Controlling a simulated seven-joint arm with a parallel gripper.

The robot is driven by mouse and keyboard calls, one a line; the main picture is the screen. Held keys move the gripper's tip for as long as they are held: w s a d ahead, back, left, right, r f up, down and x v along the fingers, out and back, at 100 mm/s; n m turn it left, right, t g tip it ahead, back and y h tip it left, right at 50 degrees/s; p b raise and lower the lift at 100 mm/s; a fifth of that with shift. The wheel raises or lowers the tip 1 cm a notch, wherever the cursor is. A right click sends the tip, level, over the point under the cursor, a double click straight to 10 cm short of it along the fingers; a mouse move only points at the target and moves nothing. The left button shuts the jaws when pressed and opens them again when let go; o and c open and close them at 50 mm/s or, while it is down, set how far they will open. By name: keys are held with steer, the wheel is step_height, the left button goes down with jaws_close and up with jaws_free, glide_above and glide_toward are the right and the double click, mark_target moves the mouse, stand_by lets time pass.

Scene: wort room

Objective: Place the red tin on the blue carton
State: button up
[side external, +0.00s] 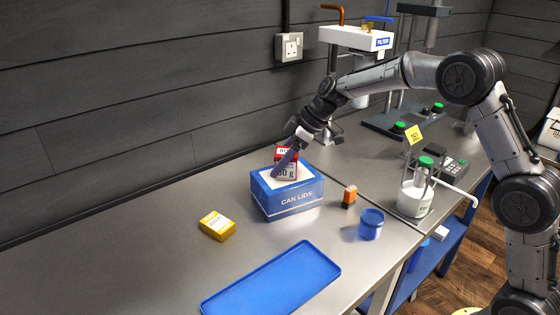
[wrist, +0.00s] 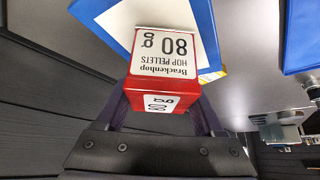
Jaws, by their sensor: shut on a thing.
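The red tin (side external: 292,152) has a white label reading "80 g". The wrist view shows its red side and hop pellets label (wrist: 165,60). My gripper (side external: 285,168) is shut on the tin, with a dark finger on either side of it in the wrist view. The blue carton (side external: 289,203), marked "CAN LIDS", stands on the steel bench with a white panel on top. The tin is upright over the carton's top, at or very near its surface; contact cannot be told. A blue carton edge (wrist: 203,17) shows behind the tin in the wrist view.
A yellow box (side external: 217,226) lies left of the carton. A small orange and dark item (side external: 349,196) and a blue jar (side external: 371,224) stand to its right. A blue tray (side external: 272,284) lies in front. Lab equipment (side external: 416,190) stands farther right. Bare bench (side external: 110,255) lies at left.

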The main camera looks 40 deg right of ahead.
steer(key=o, duration=1.5)
steer(key=shift+f, duration=0.1)
